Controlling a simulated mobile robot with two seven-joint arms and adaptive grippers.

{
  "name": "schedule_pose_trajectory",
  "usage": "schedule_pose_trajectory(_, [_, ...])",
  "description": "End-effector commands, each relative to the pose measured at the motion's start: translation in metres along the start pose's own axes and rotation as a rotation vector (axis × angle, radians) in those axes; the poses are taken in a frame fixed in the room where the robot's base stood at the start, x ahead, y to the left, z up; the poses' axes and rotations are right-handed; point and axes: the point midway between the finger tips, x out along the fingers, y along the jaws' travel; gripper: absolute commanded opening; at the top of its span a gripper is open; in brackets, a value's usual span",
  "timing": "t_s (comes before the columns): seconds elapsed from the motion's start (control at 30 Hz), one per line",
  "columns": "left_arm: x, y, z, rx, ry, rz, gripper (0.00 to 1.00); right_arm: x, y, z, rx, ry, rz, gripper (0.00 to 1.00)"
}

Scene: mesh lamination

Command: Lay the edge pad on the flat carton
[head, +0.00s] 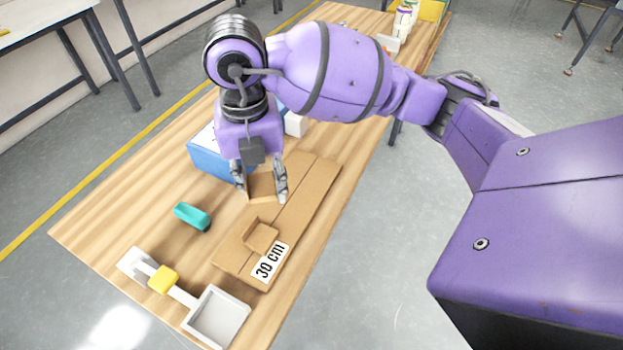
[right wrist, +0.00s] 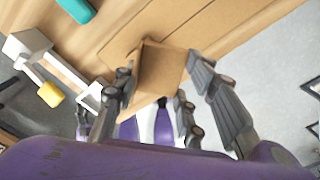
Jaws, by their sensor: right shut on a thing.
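The flat carton (head: 313,178) is a long brown sheet lying on the wooden table, with a lengthwise seam. My right gripper (head: 262,192) is over its upper left part, fingers pointing down, shut on a brown edge pad (head: 262,186). In the right wrist view this angled pad (right wrist: 162,68) sits between the fingers, with the carton (right wrist: 200,35) behind it. I cannot tell whether the held pad touches the carton. Another brown edge pad (head: 261,235) lies on the carton's lower part, beside the "30 cm" label (head: 270,261). My left gripper is not in view.
A teal object (head: 192,215) lies left of the carton. A white fixture with a yellow block (head: 163,279) and a grey-white tray (head: 217,316) stand at the table's near end. A blue box (head: 208,160) and a white box (head: 296,124) are behind my gripper.

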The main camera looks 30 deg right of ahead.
Motion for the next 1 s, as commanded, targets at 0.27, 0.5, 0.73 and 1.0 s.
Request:
schedule_pose_trajectory(0.27, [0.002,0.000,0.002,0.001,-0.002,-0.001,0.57,0.001,0.007,0.005,0.479,-0.002,0.000,0.21])
schedule_pose_trajectory(0.5, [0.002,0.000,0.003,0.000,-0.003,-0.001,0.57,0.002,0.008,0.009,0.666,-0.003,0.000,0.21])
schedule_pose_trajectory(0.73, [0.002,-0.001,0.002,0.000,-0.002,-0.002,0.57,0.020,-0.021,0.037,0.692,-0.002,-0.007,0.21])
schedule_pose_trajectory(1.0, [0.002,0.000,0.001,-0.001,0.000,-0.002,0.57,0.057,-0.062,0.082,0.688,0.002,-0.006,0.21])
